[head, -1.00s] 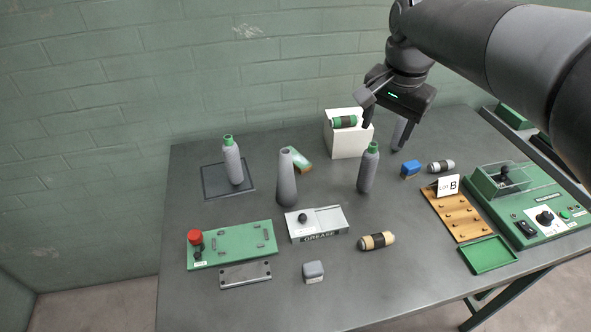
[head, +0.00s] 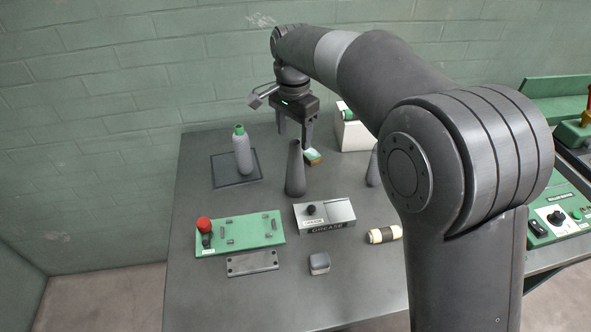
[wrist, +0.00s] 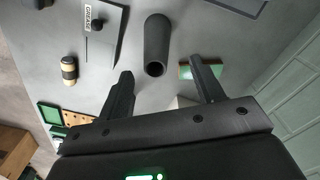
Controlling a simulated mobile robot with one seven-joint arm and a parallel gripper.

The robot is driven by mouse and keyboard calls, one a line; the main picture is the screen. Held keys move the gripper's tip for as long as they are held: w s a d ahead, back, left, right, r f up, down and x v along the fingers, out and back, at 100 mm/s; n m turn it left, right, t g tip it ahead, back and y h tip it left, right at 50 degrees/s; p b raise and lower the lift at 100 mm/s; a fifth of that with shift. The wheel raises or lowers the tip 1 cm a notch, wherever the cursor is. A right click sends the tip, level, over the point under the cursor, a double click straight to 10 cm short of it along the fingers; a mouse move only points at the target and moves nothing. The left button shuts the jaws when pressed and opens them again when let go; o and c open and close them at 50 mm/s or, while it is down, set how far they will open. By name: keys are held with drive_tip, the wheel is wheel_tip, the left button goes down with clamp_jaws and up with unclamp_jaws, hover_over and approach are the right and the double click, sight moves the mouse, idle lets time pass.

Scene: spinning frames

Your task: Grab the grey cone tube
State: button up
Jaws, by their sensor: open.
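The grey cone tube (head: 295,172) stands upright on the table, narrowing toward its top, between the dark mat and the grease box. In the wrist view the tube (wrist: 157,38) shows its dark open top end, lying between the lines of the two fingers. My gripper (head: 296,130) is open and empty, just behind and above the tube in the head view. In the wrist view my gripper (wrist: 162,72) has its fingers spread wide, and I see no contact with the tube.
A green-capped bottle (head: 243,153) stands on a dark mat (head: 222,178) to the left. The grease box (head: 326,217) is in front right. A small green-topped block (head: 313,157) lies just behind the tube. A white box (head: 352,137) stands further right. My arm hides much of the right side.

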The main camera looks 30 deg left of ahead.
sight(295, 142)
drive_tip(key=f, duration=0.5)
drive_tip(key=shift+d+f, duration=0.3)
drive_tip(key=shift+f, duration=0.1)
drive_tip(key=c, duration=1.3)
drive_tip(key=shift+r, duration=0.15)
